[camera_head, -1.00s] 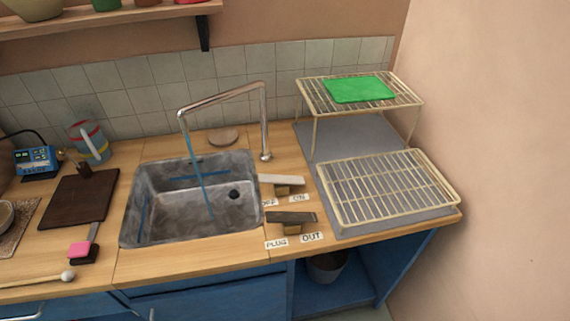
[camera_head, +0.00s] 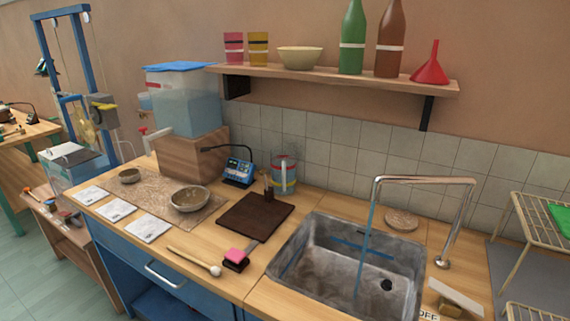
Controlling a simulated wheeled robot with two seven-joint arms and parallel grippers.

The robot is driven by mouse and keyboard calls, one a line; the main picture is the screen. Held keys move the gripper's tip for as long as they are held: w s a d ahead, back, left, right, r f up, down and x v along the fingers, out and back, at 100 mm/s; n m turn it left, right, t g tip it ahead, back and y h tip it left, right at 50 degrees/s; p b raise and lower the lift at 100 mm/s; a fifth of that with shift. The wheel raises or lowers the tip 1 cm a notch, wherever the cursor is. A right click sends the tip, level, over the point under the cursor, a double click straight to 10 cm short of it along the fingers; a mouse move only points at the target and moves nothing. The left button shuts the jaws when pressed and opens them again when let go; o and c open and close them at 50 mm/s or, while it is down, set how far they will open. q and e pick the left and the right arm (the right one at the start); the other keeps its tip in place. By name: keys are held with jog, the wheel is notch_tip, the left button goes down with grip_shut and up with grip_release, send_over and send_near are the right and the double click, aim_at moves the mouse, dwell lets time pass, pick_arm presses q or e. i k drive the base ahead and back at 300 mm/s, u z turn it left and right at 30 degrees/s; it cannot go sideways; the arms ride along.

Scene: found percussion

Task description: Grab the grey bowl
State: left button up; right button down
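A grey-brown bowl (camera_head: 190,198) sits upright on a speckled mat (camera_head: 155,190) on the left part of the wooden counter. A smaller brownish dish (camera_head: 129,176) sits on the same mat, farther left. A cream bowl (camera_head: 300,57) stands on the wall shelf. Neither of my grippers is in view.
A mallet (camera_head: 195,262), a pink-topped block (camera_head: 236,258) and a dark board (camera_head: 255,216) lie right of the mat. White cards (camera_head: 148,229) line its front edge. Behind stand a blue device (camera_head: 238,172) and a wooden box (camera_head: 190,155). Water runs into the sink (camera_head: 345,268).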

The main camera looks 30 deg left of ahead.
aim_at(189, 198)
jog(key=u, duration=3.7)
jog(key=i, duration=1.85)
jog(key=z, duration=3.6)
